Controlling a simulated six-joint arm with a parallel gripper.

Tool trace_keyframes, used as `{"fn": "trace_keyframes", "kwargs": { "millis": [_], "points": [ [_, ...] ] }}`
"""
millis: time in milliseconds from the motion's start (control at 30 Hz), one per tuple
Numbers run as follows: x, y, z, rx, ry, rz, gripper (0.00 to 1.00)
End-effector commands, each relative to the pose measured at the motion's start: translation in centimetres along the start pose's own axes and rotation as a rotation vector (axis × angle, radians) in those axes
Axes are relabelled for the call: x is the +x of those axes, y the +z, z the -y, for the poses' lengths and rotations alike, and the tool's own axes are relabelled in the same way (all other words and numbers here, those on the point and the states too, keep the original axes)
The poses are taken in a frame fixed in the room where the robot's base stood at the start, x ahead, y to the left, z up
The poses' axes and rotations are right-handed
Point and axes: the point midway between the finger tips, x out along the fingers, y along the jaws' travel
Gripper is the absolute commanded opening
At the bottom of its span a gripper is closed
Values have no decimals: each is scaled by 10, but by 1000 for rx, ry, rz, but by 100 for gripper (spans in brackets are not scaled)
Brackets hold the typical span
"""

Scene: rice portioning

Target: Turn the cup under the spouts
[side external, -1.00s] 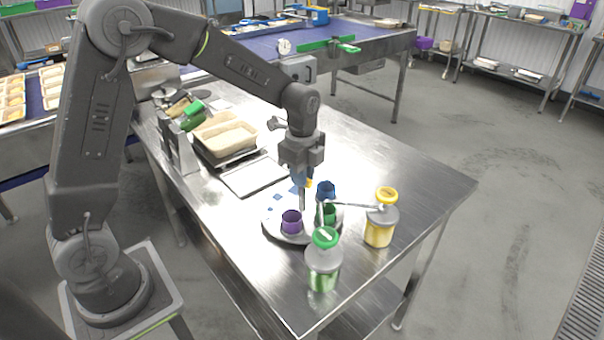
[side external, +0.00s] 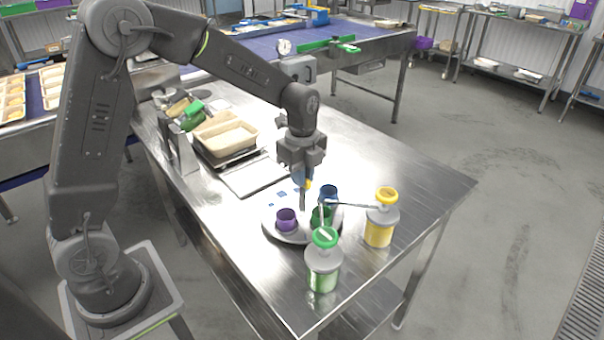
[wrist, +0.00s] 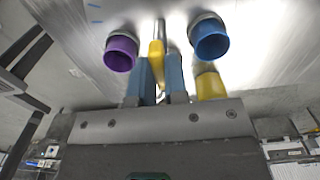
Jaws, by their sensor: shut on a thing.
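A round grey turntable (side external: 272,228) stands on the steel table and carries a purple cup (side external: 286,219), a green cup (side external: 321,215) and a blue cup (side external: 328,193). My gripper (side external: 304,186) points down over the turntable. In the wrist view its blue fingers (wrist: 161,78) are shut on a yellow handle (wrist: 156,55) beside a metal post. The purple cup (wrist: 121,51) and blue cup (wrist: 209,37) show on either side there. A yellow pump jar (side external: 379,230) and a green pump jar (side external: 323,272) reach spouts over the turntable; the green cup is partly hidden by a spout.
A tan tray of rice (side external: 225,139) and a flat grey plate (side external: 255,175) lie behind the turntable. The right part of the steel table (side external: 425,185) is clear.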

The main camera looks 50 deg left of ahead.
Motion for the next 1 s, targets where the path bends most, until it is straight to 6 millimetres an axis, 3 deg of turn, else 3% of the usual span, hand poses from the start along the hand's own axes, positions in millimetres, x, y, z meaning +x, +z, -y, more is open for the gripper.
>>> {"fn": "trace_keyframes", "kwargs": {
  "millis": [167, 200, 467, 767, 1000],
  "points": [
    [-1, 0, 1, -1, -3, -1, 0],
    [-1, 0, 1, -2, -3, -1, 16],
    [-1, 0, 0, -1, -1, -1, 39],
    [-4, 0, 0, -1, -2, 0, 39],
    [-43, 0, 1, -1, -7, 0, 39]
  ]
}}
